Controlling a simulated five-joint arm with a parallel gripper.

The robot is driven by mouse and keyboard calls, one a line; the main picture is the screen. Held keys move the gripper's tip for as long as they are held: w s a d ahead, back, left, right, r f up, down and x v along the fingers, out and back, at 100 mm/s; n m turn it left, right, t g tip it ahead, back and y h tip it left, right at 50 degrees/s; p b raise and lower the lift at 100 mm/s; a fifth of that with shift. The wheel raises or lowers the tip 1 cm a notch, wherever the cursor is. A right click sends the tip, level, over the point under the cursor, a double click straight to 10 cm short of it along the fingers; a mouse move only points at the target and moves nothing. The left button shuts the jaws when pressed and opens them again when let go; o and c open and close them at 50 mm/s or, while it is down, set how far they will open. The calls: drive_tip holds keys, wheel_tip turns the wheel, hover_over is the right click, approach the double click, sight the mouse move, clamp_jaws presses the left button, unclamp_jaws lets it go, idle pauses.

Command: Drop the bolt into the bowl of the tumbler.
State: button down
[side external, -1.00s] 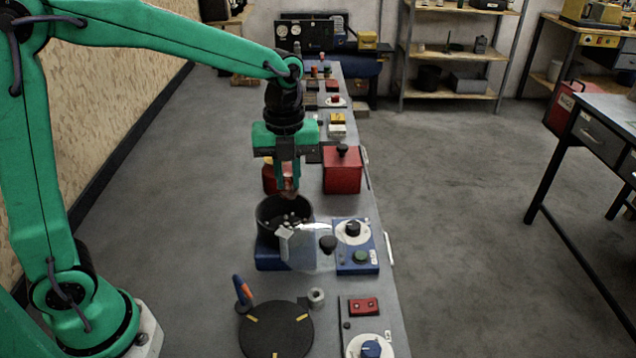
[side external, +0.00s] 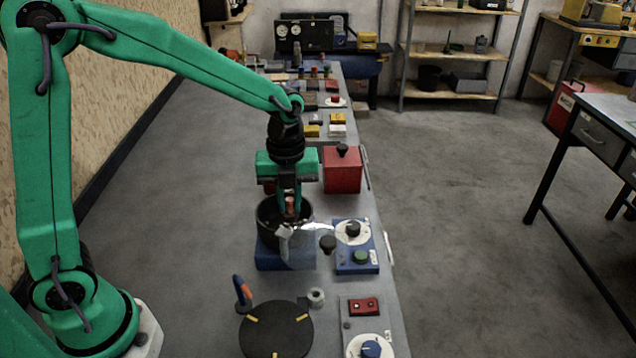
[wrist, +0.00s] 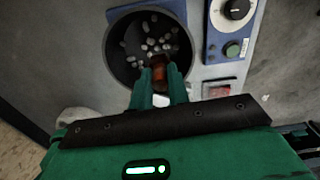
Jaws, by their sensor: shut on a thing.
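The tumbler's black bowl (side external: 268,208) stands open on a blue base (side external: 270,258) on the bench, with a clear guard in front of it. Several pale pieces lie inside the bowl (wrist: 115,48), as the wrist view shows. My gripper (side external: 290,212) points down into the bowl's mouth and is shut on the copper-brown bolt (side external: 291,203). The bolt also shows between the fingertips in the wrist view (wrist: 159,70), over the bowl's interior. The lower end of the bolt is partly hidden in the side view.
A blue control panel with a dial (side external: 353,231) and green button stands right of the bowl. A red box (side external: 342,172) with a black knob is behind it. A black disc (side external: 276,330) and an orange-and-blue handled tool (side external: 241,290) are in front.

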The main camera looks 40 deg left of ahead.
drive_tip(key=c, duration=1.3)
unclamp_jaws()
drive_tip(key=shift+r, duration=3.9)
drive_tip(key=shift+s, duration=0.1)
